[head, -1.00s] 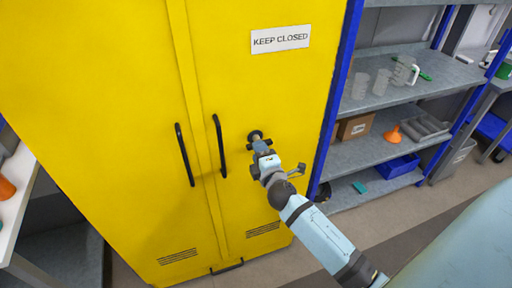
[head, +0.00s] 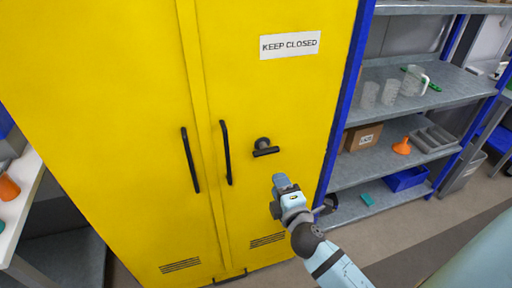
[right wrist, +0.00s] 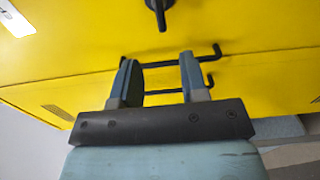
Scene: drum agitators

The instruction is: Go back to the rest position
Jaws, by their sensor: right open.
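My right gripper (head: 281,182) is open and empty in front of the yellow cabinet (head: 100,90), below and right of its black T-shaped turn handle (head: 265,148). The handle's crossbar lies nearly level, and the gripper is apart from it. In the right wrist view the two fingers (right wrist: 158,64) stand apart with nothing between them, and the turn handle (right wrist: 157,8) shows at the top edge. My left gripper is not in view.
The cabinet's doors look shut, with two black bar handles (head: 226,152) and a KEEP CLOSED sign (head: 290,44). A grey shelf rack (head: 420,95) with beakers, a box (head: 362,137), an orange funnel (head: 402,146) and a blue bin (head: 407,179) stands at the right. A white bench edge is at the left.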

